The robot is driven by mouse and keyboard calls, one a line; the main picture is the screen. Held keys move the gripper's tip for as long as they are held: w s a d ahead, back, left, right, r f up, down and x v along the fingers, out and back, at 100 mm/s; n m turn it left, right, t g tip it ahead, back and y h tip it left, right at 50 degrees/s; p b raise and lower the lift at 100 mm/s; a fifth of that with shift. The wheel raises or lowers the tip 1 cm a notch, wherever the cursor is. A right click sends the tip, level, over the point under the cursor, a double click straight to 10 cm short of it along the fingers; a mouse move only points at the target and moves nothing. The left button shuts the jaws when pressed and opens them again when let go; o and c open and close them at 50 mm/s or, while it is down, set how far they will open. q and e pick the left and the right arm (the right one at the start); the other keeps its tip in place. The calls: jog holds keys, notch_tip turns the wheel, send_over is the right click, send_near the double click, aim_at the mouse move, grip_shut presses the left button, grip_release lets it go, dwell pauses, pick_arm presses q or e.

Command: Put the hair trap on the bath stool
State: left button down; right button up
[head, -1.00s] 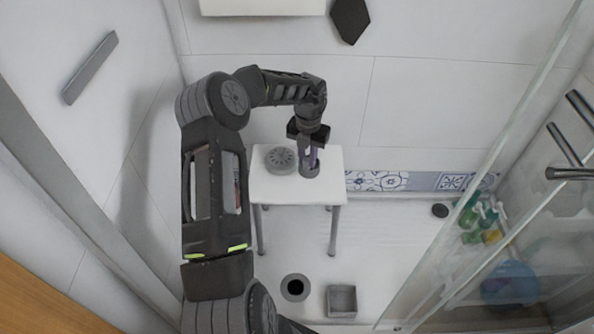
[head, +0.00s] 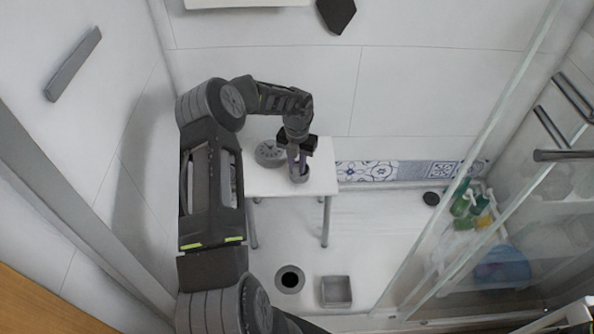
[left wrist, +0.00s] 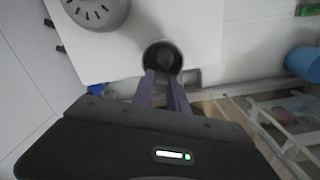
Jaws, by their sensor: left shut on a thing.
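The hair trap, a small grey open cup (head: 300,176), is at the front right part of the white bath stool's top (head: 325,180). It also shows in the left wrist view (left wrist: 162,50), with its round dark opening facing up. My left gripper (head: 297,160) points down and its two fingers are shut on the cup's near rim; the fingers show in the left wrist view (left wrist: 163,84). Whether the cup touches the stool top or hangs just above it, I cannot tell. My right gripper is not in view.
A grey slotted round cover (head: 269,153) lies on the stool left of the cup. A dark drain hole (head: 290,279) and a grey square box (head: 336,291) are on the floor in front. A glass panel and a shelf with bottles (head: 465,205) stand at right.

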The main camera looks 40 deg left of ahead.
pick_arm(q)
jog(key=shift+f, duration=1.55)
jog(key=shift+f, duration=0.15)
jog(key=c, duration=1.3)
grip_release()
notch_tip(320, 180, up, 12)
jog(key=shift+r+p, duration=0.15)
jog(key=shift+p, duration=0.15)
